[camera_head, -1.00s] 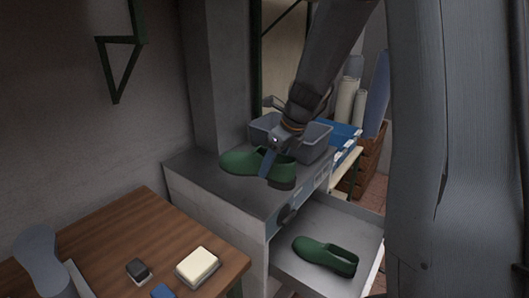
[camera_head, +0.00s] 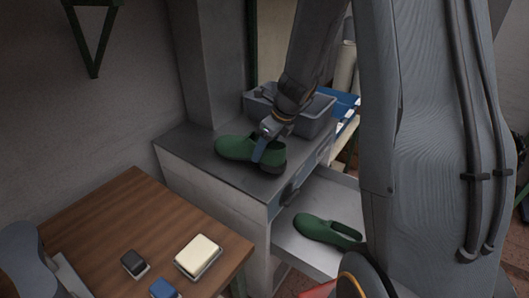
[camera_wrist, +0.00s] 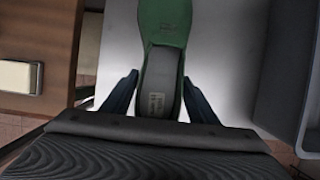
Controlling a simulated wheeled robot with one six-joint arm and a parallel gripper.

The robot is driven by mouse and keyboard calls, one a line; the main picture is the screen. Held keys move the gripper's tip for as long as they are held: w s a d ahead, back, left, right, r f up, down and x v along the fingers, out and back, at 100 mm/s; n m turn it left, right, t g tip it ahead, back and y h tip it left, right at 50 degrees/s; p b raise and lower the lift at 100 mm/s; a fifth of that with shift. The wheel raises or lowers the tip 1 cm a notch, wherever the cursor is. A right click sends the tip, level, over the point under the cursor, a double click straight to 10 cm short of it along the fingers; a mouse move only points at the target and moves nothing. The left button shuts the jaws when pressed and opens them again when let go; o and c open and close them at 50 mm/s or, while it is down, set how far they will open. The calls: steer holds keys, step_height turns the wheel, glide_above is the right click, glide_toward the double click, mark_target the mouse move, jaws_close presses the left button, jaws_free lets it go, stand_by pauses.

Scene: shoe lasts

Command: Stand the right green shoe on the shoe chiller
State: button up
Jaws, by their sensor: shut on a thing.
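One green shoe (camera_head: 234,147) is upright on, or just above, the grey top of the shoe chiller (camera_head: 187,158), toe to the left. My gripper (camera_head: 260,156) is shut on its heel end from above. In the wrist view, the fingers of my gripper (camera_wrist: 160,88) lie on both sides of the heel of the shoe (camera_wrist: 163,24), with its grey insole between them. Whether the sole touches the top is hard to tell. A second green shoe (camera_head: 318,228) lies in the chiller's open drawer (camera_head: 291,247). Which shoe is left or right is unclear.
A grey bin (camera_head: 318,122) stands behind the held shoe. A wooden table (camera_head: 120,213) at front left carries a cream block (camera_head: 197,254), a dark block (camera_head: 132,262) and a blue one (camera_head: 163,288). The chiller top is clear left of the shoe.

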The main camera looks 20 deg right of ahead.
steer(key=shift+f, duration=0.85)
steer(key=o, duration=1.3)
steer(key=shift+o, duration=0.2)
steer(key=v, duration=1.1)
steer(key=s+a+f+n+g+h, duration=0.1)
steer(key=s+a+f+n, duration=0.1)
steer(key=s+n, duration=0.6)
steer(key=s+a+f+n+g+h, duration=0.1)
steer(key=s+a+n, duration=0.4)
steer(key=n, duration=1.5)
steer(key=s+f+b, duration=0.1)
steer(key=s, duration=0.3)
steer(key=shift+n+h, duration=0.4)
steer(key=shift+f, duration=0.1)
